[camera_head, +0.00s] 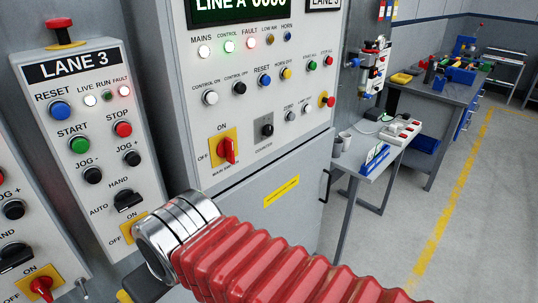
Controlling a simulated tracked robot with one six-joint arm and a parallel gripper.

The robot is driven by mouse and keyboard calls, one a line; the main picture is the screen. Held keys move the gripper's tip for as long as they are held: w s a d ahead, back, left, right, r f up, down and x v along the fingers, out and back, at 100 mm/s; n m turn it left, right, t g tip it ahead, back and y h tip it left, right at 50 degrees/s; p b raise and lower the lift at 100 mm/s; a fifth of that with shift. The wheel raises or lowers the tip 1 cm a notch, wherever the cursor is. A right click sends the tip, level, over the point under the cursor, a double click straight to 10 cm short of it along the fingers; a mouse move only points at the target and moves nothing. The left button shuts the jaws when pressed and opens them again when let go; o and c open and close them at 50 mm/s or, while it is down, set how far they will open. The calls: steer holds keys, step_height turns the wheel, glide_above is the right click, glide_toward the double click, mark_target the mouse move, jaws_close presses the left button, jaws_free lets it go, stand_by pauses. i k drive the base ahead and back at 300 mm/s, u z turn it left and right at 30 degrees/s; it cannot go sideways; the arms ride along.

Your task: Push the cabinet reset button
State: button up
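The cabinet (285,135) is a grey enclosure with a sloped front panel in the middle of the view. Its reset button (265,80) is a small blue round button under the label RESET, between a black button and a yellow button, and nothing covers it. A similar, larger blue RESET button (59,110) sits on the separate LANE 3 box (84,150) at the left. My arm, a red bellows sleeve with chrome rings, crosses the lower part of the picture in front of the cabinet's lower front. My gripper's fingers are not visible.
A red-handled main switch (227,151) and a red stop knob (328,101) are on the cabinet panel. Another control box (15,235) is at the left edge. A small side table (366,165) and a workbench (440,91) stand right. Open floor (400,235) lies lower right.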

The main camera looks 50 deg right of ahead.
mark_target(265, 80)
steer(key=z, duration=1.5)
